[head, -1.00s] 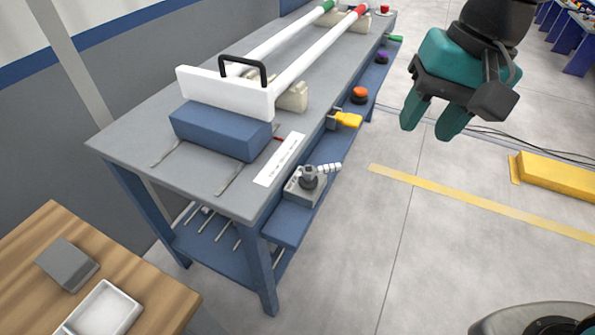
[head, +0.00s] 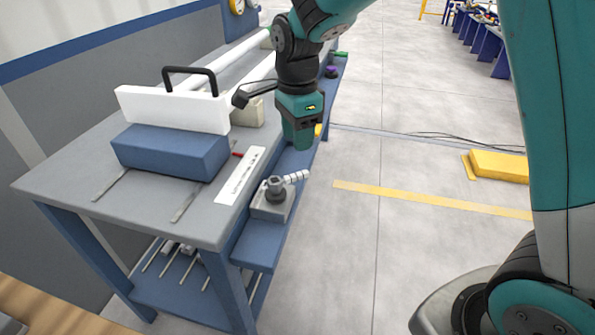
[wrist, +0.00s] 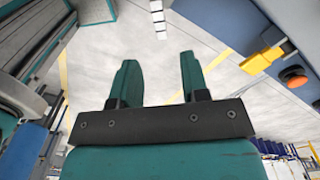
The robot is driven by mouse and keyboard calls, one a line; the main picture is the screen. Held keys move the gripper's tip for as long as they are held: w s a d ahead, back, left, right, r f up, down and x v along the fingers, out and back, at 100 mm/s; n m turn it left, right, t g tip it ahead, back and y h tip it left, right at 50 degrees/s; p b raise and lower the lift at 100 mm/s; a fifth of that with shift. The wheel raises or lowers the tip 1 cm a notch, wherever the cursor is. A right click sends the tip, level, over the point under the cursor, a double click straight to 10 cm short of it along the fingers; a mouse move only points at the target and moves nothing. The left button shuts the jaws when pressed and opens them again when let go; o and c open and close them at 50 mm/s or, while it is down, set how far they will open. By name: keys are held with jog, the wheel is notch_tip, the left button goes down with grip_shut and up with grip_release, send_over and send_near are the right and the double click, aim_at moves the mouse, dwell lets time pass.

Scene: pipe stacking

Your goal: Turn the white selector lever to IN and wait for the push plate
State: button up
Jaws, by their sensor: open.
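The white selector lever (head: 297,176) is ribbed and sticks out to the right from a dark knob on a grey selector box (head: 270,203) at the bench's front side. The box markings are too small to read. The lever also shows at the top of the wrist view (wrist: 158,18). My gripper (head: 302,142) points down above and beyond the lever, apart from it. In the wrist view my gripper (wrist: 157,68) is open with nothing between its fingers.
White pipes (head: 205,70) lie along the bench (head: 75,180) behind the plate. A yellow lever (wrist: 262,60) and an orange button (wrist: 292,76) sit on the bench side. A yellow floor block (head: 497,166) lies at right. The floor between is clear.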

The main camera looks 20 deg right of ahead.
aim_at(299, 174)
notch_tip(299, 174, down, 9)
jog(key=shift+d+f+b, duration=0.1)
jog(key=shift+b, duration=0.35)
grip_shut()
